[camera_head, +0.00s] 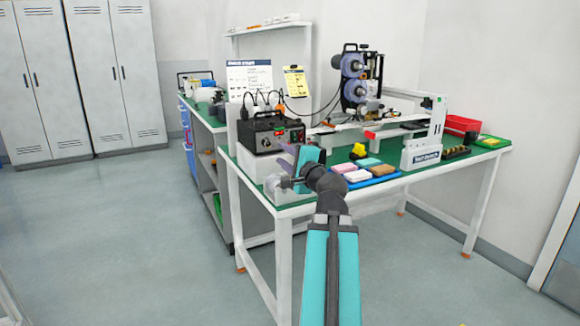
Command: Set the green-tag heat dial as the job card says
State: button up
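A black control box (271,132) with a handle stands on the left part of the green-topped bench. Its front panel has a red display and small knobs, too small here to tell a green tag or a dial setting. A yellow card on a clipboard (294,82) and a white sheet (249,79) hang behind the bench; their writing is not readable. My arm reaches up from the bottom, and my gripper (283,172) is in front of the box's lower front. Its fingers are too small and overlapped to tell open from shut, or whether it touches the box.
The bench (243,160) carries a machine with blue-grey reels (354,78), colored pads on a blue tray (371,181), a yellow item (358,151) and a red bin (462,126). A side bench stands behind left. Grey lockers line the back. Floor at left is clear.

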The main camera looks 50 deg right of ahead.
jog(key=shift+s+f+b, duration=0.2)
jog(key=shift+b, duration=0.35)
jog(key=shift+s+a+b, duration=0.15)
jog(key=shift+s+b, duration=0.05)
jog(key=shift+b, duration=0.1)
jog(key=shift+b+v, duration=0.75)
jog(key=shift+v, duration=0.4)
jog(key=shift+r, duration=0.2)
